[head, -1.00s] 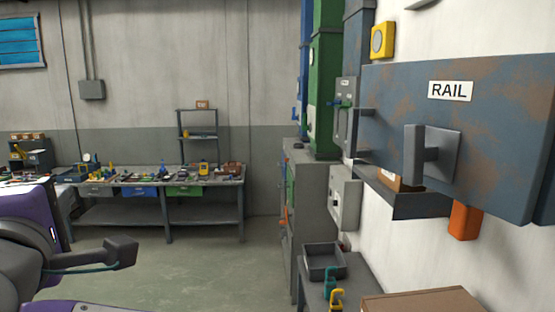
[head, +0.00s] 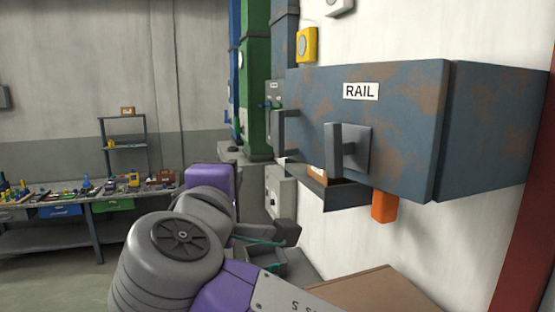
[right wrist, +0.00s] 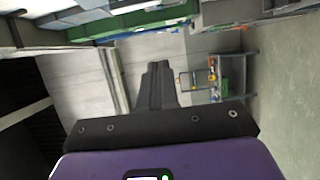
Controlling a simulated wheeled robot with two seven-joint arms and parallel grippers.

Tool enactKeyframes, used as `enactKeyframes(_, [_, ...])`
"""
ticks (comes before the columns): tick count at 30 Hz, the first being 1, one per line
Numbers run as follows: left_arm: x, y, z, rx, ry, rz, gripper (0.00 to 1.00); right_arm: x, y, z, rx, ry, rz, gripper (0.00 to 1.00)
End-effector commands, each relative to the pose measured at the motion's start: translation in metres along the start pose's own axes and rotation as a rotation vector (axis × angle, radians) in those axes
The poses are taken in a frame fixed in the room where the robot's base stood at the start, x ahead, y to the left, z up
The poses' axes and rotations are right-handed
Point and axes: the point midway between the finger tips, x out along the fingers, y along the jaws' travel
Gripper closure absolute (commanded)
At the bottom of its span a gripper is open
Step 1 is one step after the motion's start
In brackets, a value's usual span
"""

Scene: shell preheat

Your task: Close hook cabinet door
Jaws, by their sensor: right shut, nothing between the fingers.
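The rusty blue-grey hook cabinet door (head: 405,110) has a RAIL label and a grey bar handle (head: 336,148) in the head view. It appears to stand partly open, since the dark cabinet bottom (head: 345,196) and a cardboard box show beneath it. My right arm rises from the bottom of the head view, left of and below the door, apart from the handle in the picture. In the right wrist view my right gripper (right wrist: 158,75) is shut and empty, pointing towards the far wall. The left gripper is out of view.
An orange block (head: 384,206) hangs below the door. A brown tabletop (head: 370,293) and a dark tray (head: 266,262) lie below. A green column (head: 256,80) stands beyond. A workbench (head: 75,205) is at the far left; the floor before it is clear.

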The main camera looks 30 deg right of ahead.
Motion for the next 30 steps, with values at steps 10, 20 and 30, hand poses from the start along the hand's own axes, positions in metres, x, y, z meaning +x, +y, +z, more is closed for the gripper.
enactKeyframes(10, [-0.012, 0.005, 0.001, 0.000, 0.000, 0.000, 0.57, 0.074, 0.001, 0.003, -0.001, -0.010, -0.002, 1.00])
enactKeyframes(20, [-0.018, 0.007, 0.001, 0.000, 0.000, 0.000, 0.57, 0.111, 0.001, 0.028, 0.000, -0.009, 0.000, 1.00])
enactKeyframes(30, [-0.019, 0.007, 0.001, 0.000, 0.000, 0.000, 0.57, 0.115, 0.000, 0.032, 0.000, -0.006, 0.000, 1.00])
